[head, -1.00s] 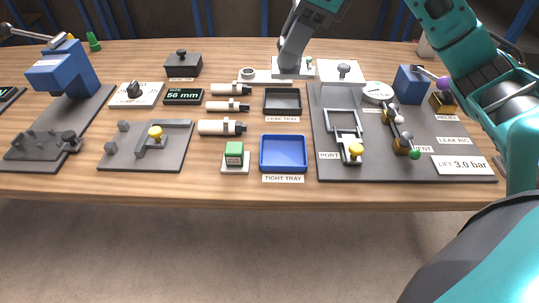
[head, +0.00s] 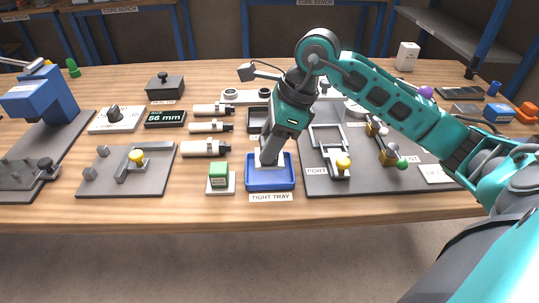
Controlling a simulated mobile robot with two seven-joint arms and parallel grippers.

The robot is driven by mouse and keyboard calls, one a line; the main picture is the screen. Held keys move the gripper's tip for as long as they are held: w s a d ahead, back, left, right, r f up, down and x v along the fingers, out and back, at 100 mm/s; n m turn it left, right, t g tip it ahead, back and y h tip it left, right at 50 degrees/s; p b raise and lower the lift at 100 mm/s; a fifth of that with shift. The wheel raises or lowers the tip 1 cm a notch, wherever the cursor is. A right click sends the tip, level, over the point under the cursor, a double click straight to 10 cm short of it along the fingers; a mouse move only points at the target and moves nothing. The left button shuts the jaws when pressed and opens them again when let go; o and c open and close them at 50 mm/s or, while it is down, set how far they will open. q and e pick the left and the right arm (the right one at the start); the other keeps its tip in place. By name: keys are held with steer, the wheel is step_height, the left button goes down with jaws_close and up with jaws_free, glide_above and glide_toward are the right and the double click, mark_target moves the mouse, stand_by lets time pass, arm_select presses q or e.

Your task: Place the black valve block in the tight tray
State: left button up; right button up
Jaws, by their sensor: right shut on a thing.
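The tight tray (head: 284,187) is a shallow blue tray near the front edge of the table, with its name label before it. My right gripper (head: 267,160) points down over the back part of this tray, its tips at or just inside the rim. It is shut, and what it holds is almost wholly hidden by the fingers and wrist; I take it for the black valve block but cannot make out its shape. Whether it touches the tray floor cannot be told. My left gripper is out of view.
A green block (head: 219,175) on a white base stands close left of the tray. The grey leak rig board (head: 320,188) with a yellow knob (head: 343,164) lies close right. The dark leak tray (head: 257,121) is behind, partly covered by my arm. A black knobbed box (head: 165,86) stands back left.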

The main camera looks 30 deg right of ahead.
step_height(320, 180, down, 3)
steer(key=shift+f, duration=0.2)
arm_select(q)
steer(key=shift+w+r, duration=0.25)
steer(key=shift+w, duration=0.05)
arm_select(e)
steer(key=shift+f+b, duration=0.2)
steer(key=shift+b, duration=0.15)
steer(key=o, duration=1.2)
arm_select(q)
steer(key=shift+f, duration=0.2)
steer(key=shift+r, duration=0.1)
arm_select(e)
steer(key=shift+r, duration=0.15)
